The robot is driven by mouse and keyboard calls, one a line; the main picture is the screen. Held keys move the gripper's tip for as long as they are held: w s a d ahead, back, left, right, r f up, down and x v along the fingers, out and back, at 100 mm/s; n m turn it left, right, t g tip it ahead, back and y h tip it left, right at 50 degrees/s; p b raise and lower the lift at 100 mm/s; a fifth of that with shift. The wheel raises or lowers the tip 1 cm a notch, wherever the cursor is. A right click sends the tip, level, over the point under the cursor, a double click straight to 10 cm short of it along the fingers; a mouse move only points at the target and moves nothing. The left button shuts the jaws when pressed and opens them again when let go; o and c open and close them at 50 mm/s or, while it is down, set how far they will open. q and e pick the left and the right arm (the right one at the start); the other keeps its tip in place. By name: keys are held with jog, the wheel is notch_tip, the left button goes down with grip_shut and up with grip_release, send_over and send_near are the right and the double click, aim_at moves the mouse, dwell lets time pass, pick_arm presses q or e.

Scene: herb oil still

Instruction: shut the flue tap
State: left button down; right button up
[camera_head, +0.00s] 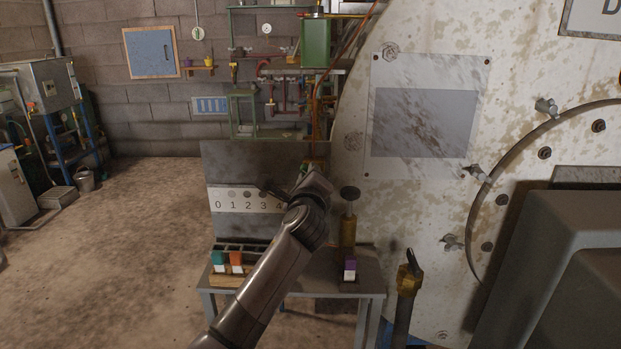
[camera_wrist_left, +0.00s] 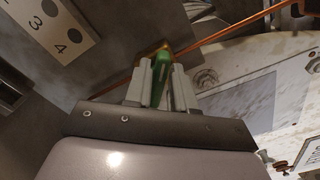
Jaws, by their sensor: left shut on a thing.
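My left arm comes up from the bottom of the head view, and its gripper (camera_head: 316,172) is at the wall-side pipework, mostly hidden behind my wrist. In the left wrist view, the two pale fingers (camera_wrist_left: 163,82) are shut on a green handle (camera_wrist_left: 180,88), which I take to be the flue tap's. The handle stands between the fingers, with a small yellowish part at its far end. In the head view only a little green and orange shows beyond my wrist, so the tap's body and the handle's angle are unclear. My right gripper is not in view.
A numbered plate (camera_head: 245,200) is left of my gripper. A thin orange pipe (camera_wrist_left: 235,32) runs close by the handle. Below is a metal table (camera_head: 340,284) with coloured blocks and a brass pump-like piece (camera_head: 348,231). The large drum (camera_head: 420,215) fills the right.

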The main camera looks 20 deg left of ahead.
pick_arm(q)
jog(key=shift+a+f+n+b, duration=0.15)
jog(key=shift+n+b, duration=0.35)
jog(key=shift+n, duration=0.9)
jog(key=shift+d+f+n+b, duration=0.15)
jog(key=shift+n+b, duration=0.35)
jog(key=shift+n, duration=0.9)
jog(key=shift+a+f+n+b, duration=0.15)
jog(key=shift+n+b, duration=0.35)
jog(key=shift+n, duration=0.9)
jog(key=c, duration=1.1)
grip_release()
jog(key=v, duration=0.7)
jog(key=shift+s+r, duration=0.1)
jog(key=shift+s, duration=0.05)
